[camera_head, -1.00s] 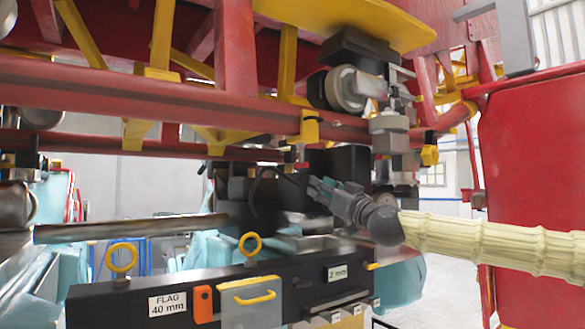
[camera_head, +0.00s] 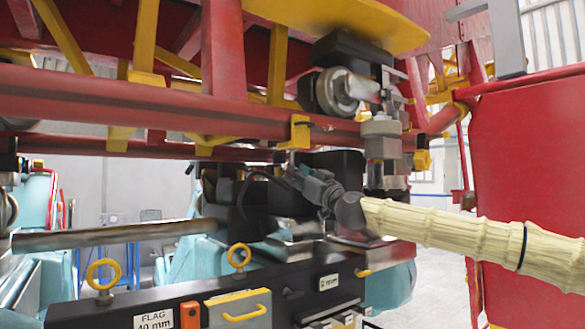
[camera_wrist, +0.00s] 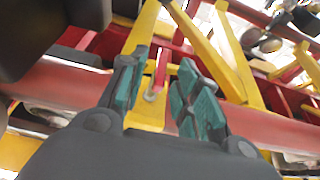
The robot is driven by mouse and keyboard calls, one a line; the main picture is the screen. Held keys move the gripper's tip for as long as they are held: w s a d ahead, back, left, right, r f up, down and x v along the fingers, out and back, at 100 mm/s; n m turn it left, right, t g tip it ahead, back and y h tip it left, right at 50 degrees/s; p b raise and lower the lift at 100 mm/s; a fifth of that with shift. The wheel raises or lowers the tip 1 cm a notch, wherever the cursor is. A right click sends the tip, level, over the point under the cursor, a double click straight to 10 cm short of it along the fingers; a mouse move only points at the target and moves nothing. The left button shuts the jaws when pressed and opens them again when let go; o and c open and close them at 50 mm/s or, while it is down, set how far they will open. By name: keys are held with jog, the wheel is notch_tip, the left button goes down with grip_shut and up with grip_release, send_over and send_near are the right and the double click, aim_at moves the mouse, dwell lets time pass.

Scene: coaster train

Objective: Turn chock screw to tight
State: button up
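My gripper (camera_head: 300,173) is at the end of the pale-sleeved arm, in front of black blocks (camera_head: 335,170) under the red rail. In the wrist view its teal-padded fingers (camera_wrist: 160,85) stand apart with nothing held between them. Behind the gap are a yellow bracket (camera_wrist: 146,114) with a small grey round part, and a thin red bar (camera_wrist: 163,66). I cannot tell for certain which part is the chock screw. In the head view the gripper covers part of the black blocks, and its fingertips are too small to judge contact.
The red rail (camera_head: 200,108) and its yellow brackets run above the gripper. A grey wheel assembly (camera_head: 340,92) hangs at upper right. A large red panel (camera_head: 530,170) stands at right.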

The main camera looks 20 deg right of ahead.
jog(key=shift+p+x, duration=0.5)
jog(key=shift+x, duration=0.95)
jog(key=shift+w+f, duration=0.2)
grip_shut()
